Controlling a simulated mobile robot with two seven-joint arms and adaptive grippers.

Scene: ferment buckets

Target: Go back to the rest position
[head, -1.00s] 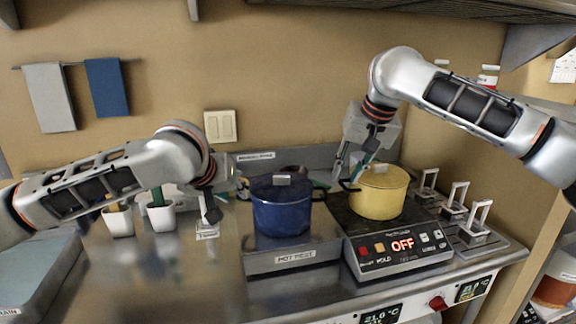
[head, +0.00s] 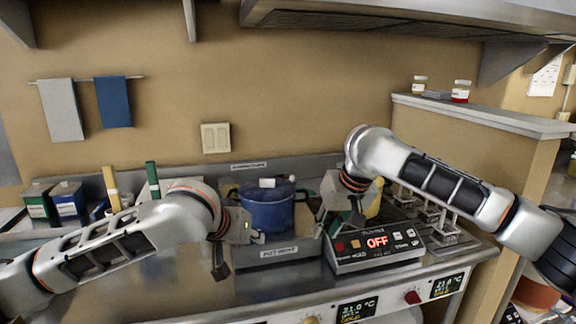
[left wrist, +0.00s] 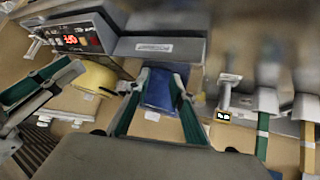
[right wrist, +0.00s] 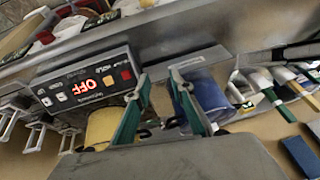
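My right gripper (head: 338,222) hangs in front of the yellow pot (head: 373,205), which it mostly hides. The pot is on the black induction cooker (head: 365,250), whose display reads OFF. In the right wrist view the fingers are apart with nothing between them. My left gripper (head: 220,258) is over the front of the counter, left of the blue pot (head: 268,212). In the left wrist view its green-lined fingers are also apart and empty, with the blue pot (left wrist: 160,90) seen beyond them. The blue pot stands on the hot rest (head: 278,250) with its lid on.
Several metal stands (head: 445,228) are right of the cooker. Boxes (head: 68,200) and green and yellow handled tools (head: 152,180) stand at the back left. A ledge (head: 480,113) with jars is at right. The front left counter is clear.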

